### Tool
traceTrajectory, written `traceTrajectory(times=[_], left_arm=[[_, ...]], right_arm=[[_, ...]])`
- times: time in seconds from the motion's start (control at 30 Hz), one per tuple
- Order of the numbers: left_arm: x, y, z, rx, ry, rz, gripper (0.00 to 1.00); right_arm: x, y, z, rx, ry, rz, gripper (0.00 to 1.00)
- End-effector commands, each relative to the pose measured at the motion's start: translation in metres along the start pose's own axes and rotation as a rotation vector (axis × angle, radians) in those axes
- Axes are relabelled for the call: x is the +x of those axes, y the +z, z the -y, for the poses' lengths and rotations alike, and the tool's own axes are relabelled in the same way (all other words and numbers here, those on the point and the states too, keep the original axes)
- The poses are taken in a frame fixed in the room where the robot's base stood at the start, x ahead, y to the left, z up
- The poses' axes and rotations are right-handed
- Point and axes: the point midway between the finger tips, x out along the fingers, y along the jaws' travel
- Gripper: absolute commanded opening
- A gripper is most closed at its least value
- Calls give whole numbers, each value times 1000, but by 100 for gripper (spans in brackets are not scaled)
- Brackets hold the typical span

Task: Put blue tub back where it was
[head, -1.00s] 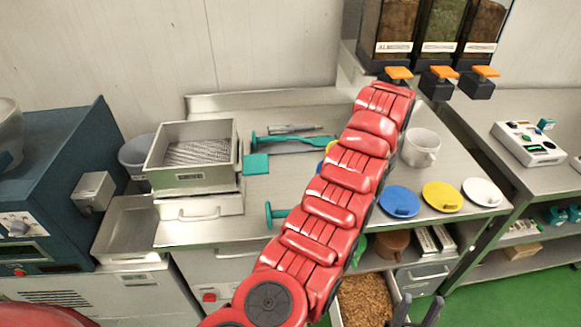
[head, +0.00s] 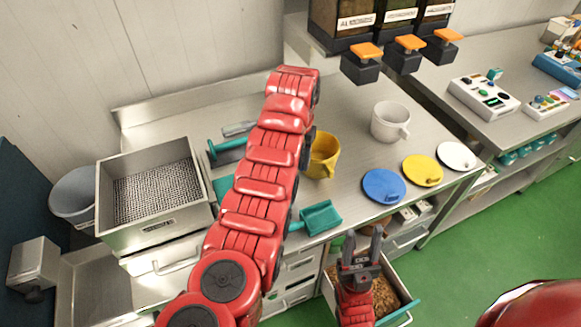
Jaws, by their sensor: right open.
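No blue tub shows in the head view. A round blue lid (head: 384,186) lies flat on the steel worktop, left of a yellow lid (head: 423,171) and a white lid (head: 456,156). A yellow tub (head: 325,155) stands upright behind my large red arm, which hides part of it. A white tub (head: 388,121) stands upright farther back. My right gripper (head: 363,242) is open and empty, with its fingers pointing away from me. In the picture it overlaps the open drawer below the worktop edge. My left gripper is not visible.
The open drawer (head: 402,290) holds brown granules. A teal scoop (head: 318,217) lies near the worktop's front edge. A steel box (head: 150,235) stands at left. Dispensers with orange levers (head: 367,51) hang at the back. My red arm crosses the middle worktop.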

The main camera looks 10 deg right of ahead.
Motion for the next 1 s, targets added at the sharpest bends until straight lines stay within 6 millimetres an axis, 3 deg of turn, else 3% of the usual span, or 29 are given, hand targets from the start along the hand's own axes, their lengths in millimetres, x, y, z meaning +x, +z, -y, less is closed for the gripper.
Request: traceTrajectory(times=[0.37,0.57,0.6,0.73,1.0], left_arm=[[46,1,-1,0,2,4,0],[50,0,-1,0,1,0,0],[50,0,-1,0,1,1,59],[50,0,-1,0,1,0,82],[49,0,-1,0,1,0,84]], right_arm=[[18,-3,-1,0,0,0,47],[17,-3,-1,0,0,0,47],[17,-3,-1,0,0,0,47],[17,-3,-1,0,0,0,47],[17,-3,-1,0,0,0,47]])
